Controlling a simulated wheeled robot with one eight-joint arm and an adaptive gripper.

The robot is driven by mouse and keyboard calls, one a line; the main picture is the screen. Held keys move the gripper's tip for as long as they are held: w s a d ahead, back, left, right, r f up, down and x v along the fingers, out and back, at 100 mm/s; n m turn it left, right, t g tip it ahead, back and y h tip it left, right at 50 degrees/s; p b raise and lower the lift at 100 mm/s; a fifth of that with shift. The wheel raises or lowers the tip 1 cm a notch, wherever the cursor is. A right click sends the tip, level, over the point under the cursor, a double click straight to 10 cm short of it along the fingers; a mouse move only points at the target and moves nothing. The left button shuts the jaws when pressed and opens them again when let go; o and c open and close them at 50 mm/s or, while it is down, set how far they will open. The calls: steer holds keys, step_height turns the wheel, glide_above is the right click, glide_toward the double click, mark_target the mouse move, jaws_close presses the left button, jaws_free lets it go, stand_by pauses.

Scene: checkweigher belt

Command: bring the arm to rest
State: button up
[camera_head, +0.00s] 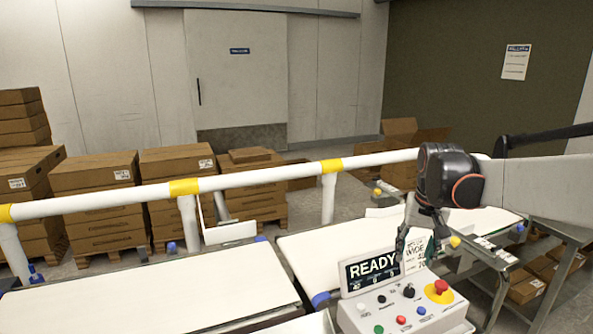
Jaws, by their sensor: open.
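My gripper (421,241) hangs at the end of my arm, which reaches in from the right edge. It points down over the control panel (371,318) and the far belt, and its fingers are dark and partly seen against the panel's sign. The jaws are open, and I see nothing held between them. The panel's display (372,269) reads READY. A white sign card (415,255) stands beside the display, partly covered by a finger. I cannot tell whether the finger touches the card.
A red emergency button (440,287) sits on the panel. White belts (150,290) run left and right (340,240) of a gap. A white and yellow rail (250,178) crosses behind them. Stacked cartons (95,200) stand beyond the rail. A metal table (545,232) stands at right.

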steer(key=s+a+f+n+t, duration=0.1)
steer(key=s+a, duration=0.3)
steer(key=s, duration=0.8)
steer(key=s+a+f+n+t, duration=0.1)
steer(key=s+a+t, duration=0.3)
steer(key=s, duration=0.9)
steer(key=shift+s+a+f+n, duration=0.2)
steer(key=shift+s+a+n, duration=0.1)
steer(key=shift+n, duration=0.3)
